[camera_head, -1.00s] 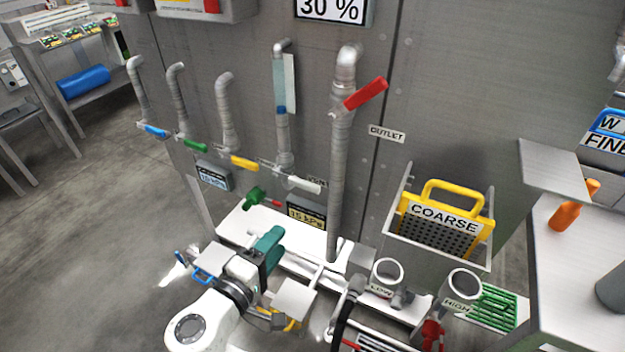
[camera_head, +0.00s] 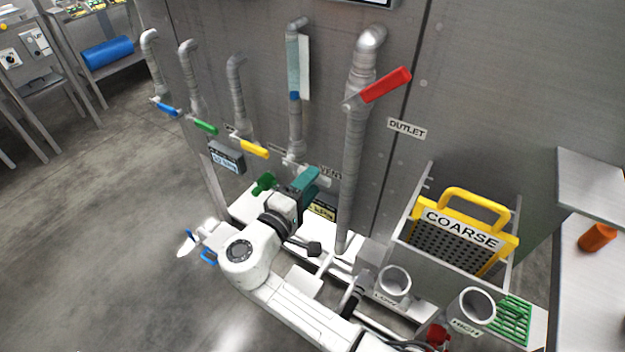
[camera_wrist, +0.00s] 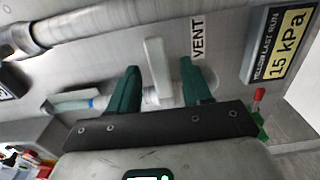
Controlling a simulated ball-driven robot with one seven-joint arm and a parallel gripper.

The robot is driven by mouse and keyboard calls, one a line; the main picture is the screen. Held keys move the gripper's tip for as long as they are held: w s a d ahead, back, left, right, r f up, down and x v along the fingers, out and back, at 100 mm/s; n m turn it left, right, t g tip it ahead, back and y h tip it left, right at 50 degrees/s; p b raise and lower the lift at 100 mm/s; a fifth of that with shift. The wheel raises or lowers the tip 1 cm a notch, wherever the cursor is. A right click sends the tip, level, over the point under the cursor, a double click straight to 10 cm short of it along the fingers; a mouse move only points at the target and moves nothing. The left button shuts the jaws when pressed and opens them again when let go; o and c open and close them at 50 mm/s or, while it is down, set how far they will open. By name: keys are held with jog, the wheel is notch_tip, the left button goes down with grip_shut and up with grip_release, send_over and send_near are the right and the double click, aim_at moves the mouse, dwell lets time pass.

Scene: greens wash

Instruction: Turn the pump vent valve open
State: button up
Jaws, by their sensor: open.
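The vent valve's white lever (camera_wrist: 158,62) shows in the wrist view beside the VENT label (camera_wrist: 198,38). It stands out from a fitting on a grey pipe. My gripper (camera_wrist: 160,85) is open, with one green finger on each side of the lever; I cannot tell whether either touches it. In the head view my gripper (camera_head: 305,181) is at the base of the pipe with the clear sight tube (camera_head: 304,65), and it partly hides the vent lever and the VENT label (camera_head: 331,172).
A red outlet lever (camera_head: 386,84) is on the thick pipe just right of my gripper. Blue (camera_head: 168,109), green (camera_head: 206,127) and yellow (camera_head: 255,148) levers are to the left. A 15 kPa display (camera_wrist: 284,42) is right of the vent. Open floor lies left.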

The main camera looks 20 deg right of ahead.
jog(key=shift+x, duration=0.8)
jog(key=shift+c, duration=0.2)
grip_shut()
